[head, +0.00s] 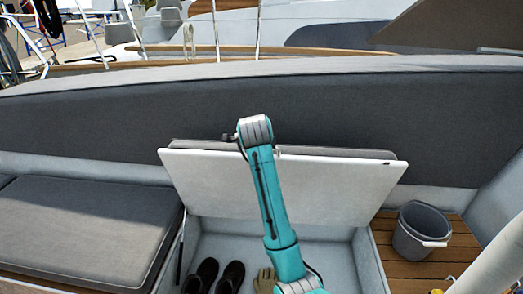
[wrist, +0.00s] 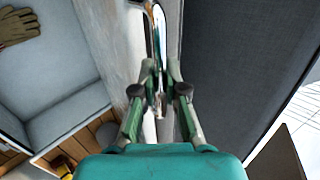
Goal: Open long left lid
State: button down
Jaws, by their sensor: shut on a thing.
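The long lid (head: 215,185) stands raised and tilted up in the head view, its white underside facing me and its grey cushion (head: 340,153) showing along the top edge. My arm reaches up across the lid's middle and hides part of it; the fingertips are hidden there. In the wrist view, my gripper (wrist: 161,72) is shut on a shiny metal handle (wrist: 158,35) at the lid's edge. The lid's dark cushion side (wrist: 235,60) lies to the right of the fingers. The locker (head: 335,250) below the lid is open to view.
Dark boots (head: 228,277) and a glove (head: 265,280) lie in the locker; the glove also shows in the wrist view (wrist: 18,25). A grey bucket (head: 412,240) stands on slats at right. A cushioned seat (head: 85,225) is at left. The backrest (head: 100,125) runs behind the lid.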

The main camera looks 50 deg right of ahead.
jog(key=shift+f, duration=0.2)
jog(key=c, duration=1.2)
grip_release()
jog(key=shift+r, duration=0.15)
jog(key=v, duration=1.2)
